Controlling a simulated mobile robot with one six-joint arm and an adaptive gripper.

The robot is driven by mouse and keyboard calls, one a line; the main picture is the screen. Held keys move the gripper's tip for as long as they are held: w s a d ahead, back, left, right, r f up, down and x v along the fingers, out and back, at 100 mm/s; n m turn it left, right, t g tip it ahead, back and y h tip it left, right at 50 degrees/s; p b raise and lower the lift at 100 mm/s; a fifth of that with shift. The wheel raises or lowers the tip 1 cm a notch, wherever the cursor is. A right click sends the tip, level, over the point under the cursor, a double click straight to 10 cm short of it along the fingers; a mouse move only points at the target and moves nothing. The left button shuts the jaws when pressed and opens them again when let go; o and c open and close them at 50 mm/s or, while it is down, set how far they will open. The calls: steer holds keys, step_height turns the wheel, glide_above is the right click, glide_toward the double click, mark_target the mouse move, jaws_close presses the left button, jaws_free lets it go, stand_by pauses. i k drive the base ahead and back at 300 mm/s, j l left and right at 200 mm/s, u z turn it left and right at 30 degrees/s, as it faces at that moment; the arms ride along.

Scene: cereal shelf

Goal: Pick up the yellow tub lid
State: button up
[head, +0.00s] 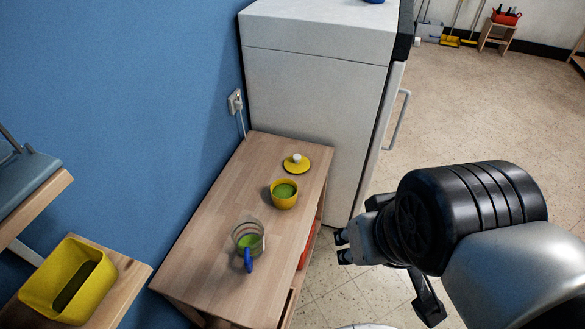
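The yellow tub lid (296,164) lies flat on a wooden table near its far end, with a pale round knob on top. A yellow tub (284,197) with green contents stands uncovered just in front of it, apart from the lid. My gripper (343,246) is off the table's right side, nearer to me than the lid and well apart from it. Its two dark fingertips point left and look apart, with nothing between them. The lid is fully in view.
A clear container (248,239) with green contents and a blue handle stands on the table (205,263). A white fridge (315,105) closes off the far end, and a blue wall runs along the left. A yellow bin (68,281) sits on a lower-left shelf. The floor to the right is open.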

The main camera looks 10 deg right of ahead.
mark_target(296, 163)
steer(key=i+l+u, duration=0.25)
steer(key=u, duration=0.2)
steer(key=i+l+u, duration=0.25)
steer(key=u, duration=0.25)
steer(key=i+l+u, duration=0.15)
steer(key=l+u, duration=0.3)
steer(key=i+l, duration=0.1)
steer(key=l, duration=0.35)
steer(key=i+l, duration=0.1)
steer(key=l, duration=0.3)
steer(key=i+l+u, duration=0.1)
steer(key=l, duration=0.35)
steer(key=i+l, duration=0.15)
steer(key=l, duration=0.3)
